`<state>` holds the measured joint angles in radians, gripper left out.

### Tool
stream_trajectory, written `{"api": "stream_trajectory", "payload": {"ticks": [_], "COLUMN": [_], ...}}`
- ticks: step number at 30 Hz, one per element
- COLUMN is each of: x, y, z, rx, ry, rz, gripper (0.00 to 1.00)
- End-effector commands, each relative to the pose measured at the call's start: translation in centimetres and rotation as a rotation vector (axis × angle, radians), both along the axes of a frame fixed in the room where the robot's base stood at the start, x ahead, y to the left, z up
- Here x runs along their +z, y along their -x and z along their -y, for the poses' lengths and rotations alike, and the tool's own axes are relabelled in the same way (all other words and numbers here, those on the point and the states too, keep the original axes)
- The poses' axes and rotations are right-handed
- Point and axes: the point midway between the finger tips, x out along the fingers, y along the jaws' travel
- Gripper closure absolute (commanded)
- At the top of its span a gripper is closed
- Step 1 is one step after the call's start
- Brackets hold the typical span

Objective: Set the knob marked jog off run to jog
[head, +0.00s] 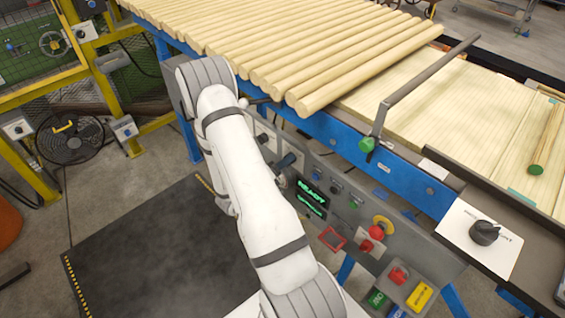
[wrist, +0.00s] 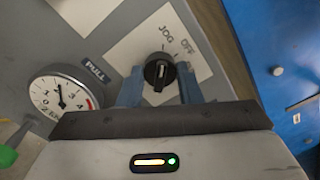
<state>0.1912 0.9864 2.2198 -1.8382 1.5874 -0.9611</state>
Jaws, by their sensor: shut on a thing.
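The black knob (wrist: 159,70) sits on a pale plate in the wrist view, with the words JOG and OFF printed above it and to its right. No run label is visible. A white line shows on the knob's face, but I cannot tell for sure which mark it points to. My gripper (wrist: 159,86) has its two blue fingers on either side of the knob, shut on it. In the head view my white arm hides the gripper and most of this part of the panel.
A dial gauge (wrist: 62,97) and a PULL label (wrist: 96,69) are left of the knob. On the grey panel are a lit green display (head: 311,198), a red button (head: 366,246) and a yellow block (head: 419,296). Another black knob (head: 485,232) sits on a white plate at right.

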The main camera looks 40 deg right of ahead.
Motion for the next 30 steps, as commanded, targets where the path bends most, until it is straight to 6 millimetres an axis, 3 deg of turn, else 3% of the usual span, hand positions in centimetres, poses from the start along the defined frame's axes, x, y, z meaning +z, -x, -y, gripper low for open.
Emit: {"api": "stream_trajectory", "payload": {"ticks": [9, 10, 18, 26, 30], "x": [0.1, 0.1, 0.1, 0.0, 0.0], "y": [0.0, 0.0, 0.0, 0.0, 0.0], "z": [0.1, 0.1, 0.0, -0.2, -1.7], "rx": [-0.002, -0.002, -0.001, 0.002, 0.004], "ry": [0.003, 0.003, 0.002, 0.001, 0.001], "rz": [0.000, 0.000, -0.001, -0.001, -0.002], "gripper": [0.91, 0.67, 0.46, 0.46, 0.46]}}
